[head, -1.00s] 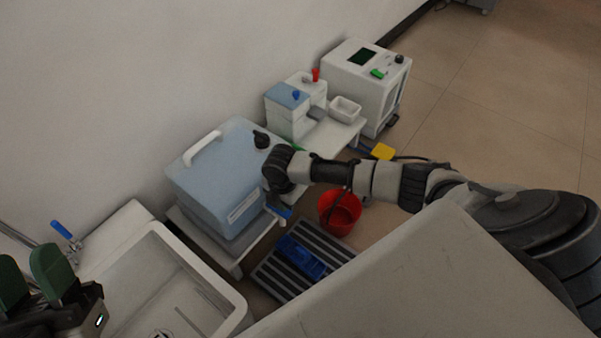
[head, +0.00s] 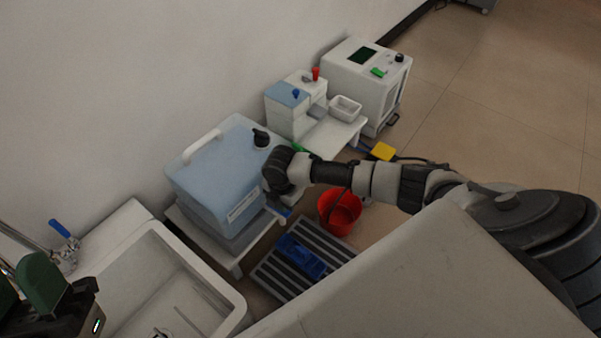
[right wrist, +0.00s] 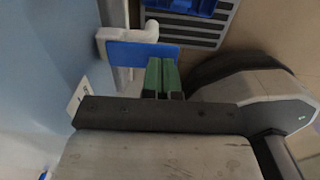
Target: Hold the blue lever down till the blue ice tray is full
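The blue lever (right wrist: 128,54) shows in the right wrist view as a flat blue plate below a white spout (right wrist: 128,33). My right gripper (right wrist: 162,68) has its two green fingers together, at the lever's right part; I cannot tell how firmly they touch. In the head view the lever (head: 286,213) shows beneath my right wrist, which hides the fingers. The blue ice tray (head: 301,257) sits on the striped grate below; its water level cannot be made out. My left gripper (head: 22,292) is open and empty at the lower left.
The light-blue dispenser (head: 222,172) stands on a low white stand. A red bucket (head: 340,212) is right of the grate (head: 335,257). A white sink (head: 225,300) is at lower left. Other white machines stand behind. Open floor lies to the far right.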

